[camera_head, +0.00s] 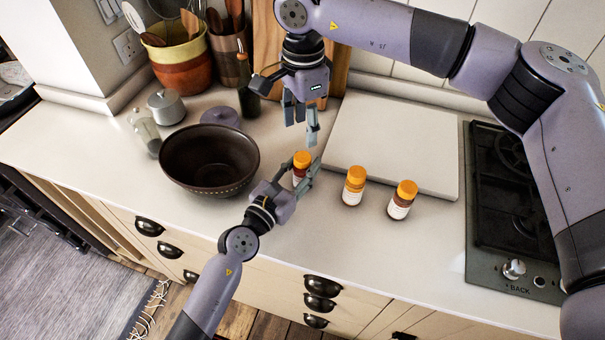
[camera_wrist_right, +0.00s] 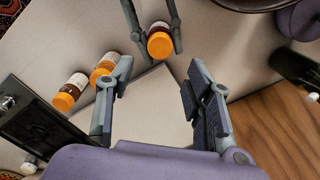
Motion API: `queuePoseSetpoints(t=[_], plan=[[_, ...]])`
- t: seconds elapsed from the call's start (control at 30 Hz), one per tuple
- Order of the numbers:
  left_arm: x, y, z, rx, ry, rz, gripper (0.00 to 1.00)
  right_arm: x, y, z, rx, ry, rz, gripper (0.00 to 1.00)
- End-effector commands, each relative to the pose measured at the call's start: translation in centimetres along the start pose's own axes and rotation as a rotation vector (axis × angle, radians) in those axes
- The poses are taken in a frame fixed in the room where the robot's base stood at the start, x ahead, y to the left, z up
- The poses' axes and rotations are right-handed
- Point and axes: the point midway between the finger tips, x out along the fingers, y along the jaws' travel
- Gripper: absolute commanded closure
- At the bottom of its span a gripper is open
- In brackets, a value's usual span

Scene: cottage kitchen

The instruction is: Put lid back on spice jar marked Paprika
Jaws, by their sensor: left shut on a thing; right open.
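Several things stand close together on the counter. My left gripper (camera_head: 299,178) is shut around a small spice jar (camera_head: 302,160) with an orange lid on top. The jar stands upright, and its orange top (camera_wrist_right: 160,45) also shows in the right wrist view. Two more jars with orange lids stand to its right, a middle jar (camera_head: 354,186) and a right jar (camera_head: 402,200). No label is readable, so I cannot tell which is Paprika. My right gripper (camera_head: 301,120) is open and empty, above and behind the held jar. No loose lid shows.
A white board (camera_head: 392,140) lies behind the jars. A black hob (camera_head: 505,190) is at the right. A dark bowl (camera_head: 209,160) stands left of the held jar, with a dark bottle (camera_head: 249,100) and utensil pots behind. The counter in front of the jars is clear.

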Motion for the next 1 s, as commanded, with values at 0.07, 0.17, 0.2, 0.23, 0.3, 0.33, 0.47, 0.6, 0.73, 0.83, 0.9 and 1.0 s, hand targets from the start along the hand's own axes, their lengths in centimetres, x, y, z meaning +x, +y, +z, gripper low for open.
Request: queuePoseSetpoints(t=[0.07, 0.17, 0.2, 0.23, 0.3, 0.33, 0.47, 0.6, 0.73, 0.83, 0.9, 1.0], plan=[[0.0, 0.0, 0.0, 0.001, 0.001, 0.0, 1.0, 0.1, 0.0, 0.0, 0.001, 0.0, 0.0, 0.52], [0.0, 0.0, -0.1, 0.0, 0.001, 0.0, 1.0, 0.8, 0.0, 0.0, 0.002, 0.001, 0.002, 0.52], [0.0, 0.0, -0.1, 0.0, 0.001, 0.0, 1.0, 1.2, 0.1, 0.0, 0.002, 0.001, 0.003, 0.52], [0.0, 0.0, -0.1, 0.0, 0.001, 0.0, 1.0, 1.6, 0.1, 0.0, 0.002, 0.0, 0.003, 0.52], [0.0, 0.0, -0.1, 0.0, 0.001, 0.0, 1.0, 2.7, 0.1, 0.0, 0.002, -0.001, 0.004, 0.52], [0.0, 0.0, 0.0, 0.0, 0.001, 0.0, 1.0, 3.1, 0.1, 0.0, 0.002, 0.0, 0.004, 0.52], [0.0, 0.0, 0.0, 0.001, 0.001, 0.0, 1.0, 5.2, 0.1, 0.0, 0.002, 0.0, 0.004, 0.52], [0.0, 0.0, 0.0, 0.001, 0.001, 0.0, 1.0, 6.9, 0.1, 0.0, 0.002, -0.001, 0.003, 0.52], [0.0, 0.0, 0.0, 0.001, 0.001, 0.0, 1.0, 7.8, 0.0, 0.0, 0.002, 0.0, 0.001, 0.52], [0.0, 0.0, 0.0, 0.001, 0.001, 0.0, 1.0, 8.0, 0.0, 0.0, 0.002, 0.0, 0.0, 0.52], [0.0, 0.0, 0.0, 0.001, 0.001, 0.0, 1.0, 8.1, 0.0, 0.0, 0.002, 0.0, 0.0, 0.52], [0.0, 0.0, 0.0, 0.001, 0.001, 0.0, 1.0, 8.1, 0.0, 0.0, 0.002, 0.0, 0.0, 0.52]])
